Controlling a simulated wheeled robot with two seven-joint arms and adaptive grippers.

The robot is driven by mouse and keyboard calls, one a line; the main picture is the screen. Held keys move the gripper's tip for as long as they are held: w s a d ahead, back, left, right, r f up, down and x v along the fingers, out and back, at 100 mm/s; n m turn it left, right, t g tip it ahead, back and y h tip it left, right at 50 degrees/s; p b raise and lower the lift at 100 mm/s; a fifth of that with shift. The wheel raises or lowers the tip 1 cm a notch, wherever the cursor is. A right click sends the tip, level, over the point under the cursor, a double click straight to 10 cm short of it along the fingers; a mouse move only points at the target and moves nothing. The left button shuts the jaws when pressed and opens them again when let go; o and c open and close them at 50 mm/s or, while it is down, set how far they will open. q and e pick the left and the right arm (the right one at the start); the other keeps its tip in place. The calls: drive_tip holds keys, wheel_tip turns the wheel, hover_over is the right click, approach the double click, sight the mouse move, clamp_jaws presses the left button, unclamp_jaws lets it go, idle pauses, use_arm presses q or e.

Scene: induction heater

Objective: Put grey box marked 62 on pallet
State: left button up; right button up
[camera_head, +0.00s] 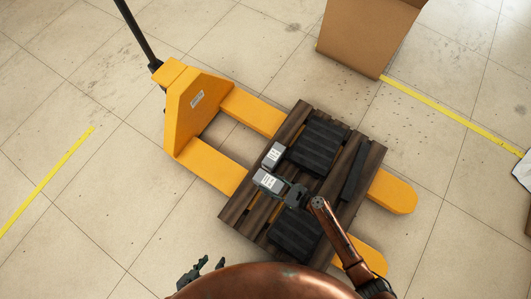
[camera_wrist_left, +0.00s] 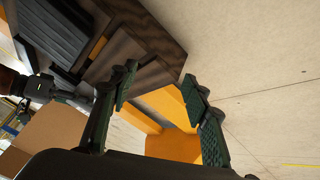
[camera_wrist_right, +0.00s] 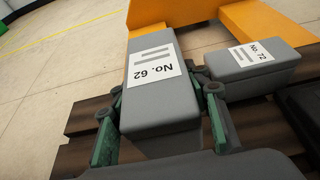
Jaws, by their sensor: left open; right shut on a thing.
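The grey box marked 62 (camera_wrist_right: 152,85) has a white label and is between the fingers of my right gripper (camera_wrist_right: 163,98), which is shut on it. In the head view, this box (camera_head: 268,182) is over the left part of the brown slatted pallet (camera_head: 238,205), with my right gripper (camera_head: 296,195) at its right end. I cannot tell whether its underside touches the slats. The pallet also shows in the right wrist view (camera_wrist_right: 92,116). My left gripper (camera_head: 203,268) is open and empty, low in the head view, apart from the pallet.
A grey box marked 72 (camera_wrist_right: 255,66) lies on the pallet beside box 62. Black ribbed boxes (camera_head: 319,146) also lie on the pallet. A yellow pallet jack (camera_head: 182,113) has its forks under the pallet. A cardboard box (camera_head: 365,35) stands behind on the tiled floor.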

sight(266, 180)
drive_tip(key=w+f+b, duration=0.1)
drive_tip(key=w+a+f+b, duration=0.1)
drive_tip(key=f, duration=0.1)
drive_tip(key=shift+a, duration=0.1)
drive_tip(key=shift+w+a+f+b, duration=0.15)
drive_tip(key=shift+w+f+b, duration=0.15)
drive_tip(key=shift+w, duration=0.1)
drive_tip(key=shift+f+b, duration=0.3)
wheel_tip(266, 180, down, 2)
drive_tip(key=shift+b, duration=0.7)
drive_tip(key=shift+w+f, duration=0.1)
drive_tip(key=shift+f, duration=0.2)
use_arm(q)
wheel_tip(266, 180, down, 7)
drive_tip(key=s+a+m+t, duration=0.1)
drive_tip(key=t, duration=0.2)
drive_tip(key=shift+s+a+r, duration=0.15)
drive_tip(key=shift+s+a, duration=0.1)
drive_tip(key=shift+a, duration=0.15)
use_arm(e)
drive_tip(key=shift+r, duration=0.1)
